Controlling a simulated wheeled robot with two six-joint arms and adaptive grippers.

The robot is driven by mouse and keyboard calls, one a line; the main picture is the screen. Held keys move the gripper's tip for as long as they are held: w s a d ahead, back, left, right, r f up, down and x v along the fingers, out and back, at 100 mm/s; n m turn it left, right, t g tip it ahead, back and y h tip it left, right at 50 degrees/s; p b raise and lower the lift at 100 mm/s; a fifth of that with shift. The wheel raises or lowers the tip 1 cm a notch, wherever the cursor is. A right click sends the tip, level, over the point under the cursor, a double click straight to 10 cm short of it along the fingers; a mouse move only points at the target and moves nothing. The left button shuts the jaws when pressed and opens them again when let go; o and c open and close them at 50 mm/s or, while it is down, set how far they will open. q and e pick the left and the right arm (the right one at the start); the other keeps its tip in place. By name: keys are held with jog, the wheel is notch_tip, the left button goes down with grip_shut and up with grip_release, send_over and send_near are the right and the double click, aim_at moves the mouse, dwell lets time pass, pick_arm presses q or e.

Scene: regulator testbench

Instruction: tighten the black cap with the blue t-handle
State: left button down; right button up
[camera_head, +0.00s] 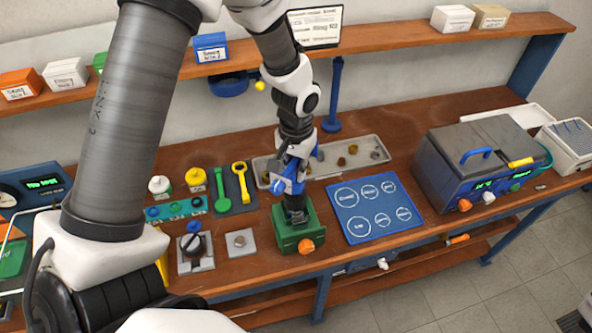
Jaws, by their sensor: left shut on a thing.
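My left gripper (293,188) points down over the green block (284,237), which has an orange knob (306,246) on its front. The gripper is shut on the blue t-handle (286,186), whose blue parts show around the fingers. The lower end of the tool reaches a dark piece (298,217) on top of the green block. That piece may be the black cap, but the gripper and tool hide most of it, and I cannot tell if they touch. My right gripper is not in view.
A blue mat (372,233) with white circles lies right of the block. A long grey tray (352,146) with small parts lies behind. A dark round knob on a grey plate (195,264) and a small metal plate (241,242) stand left. A grey case (465,185) stands at right.

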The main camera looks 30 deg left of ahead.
aim_at(296, 159)
pick_arm(q)
jog(key=shift+r, duration=3.15)
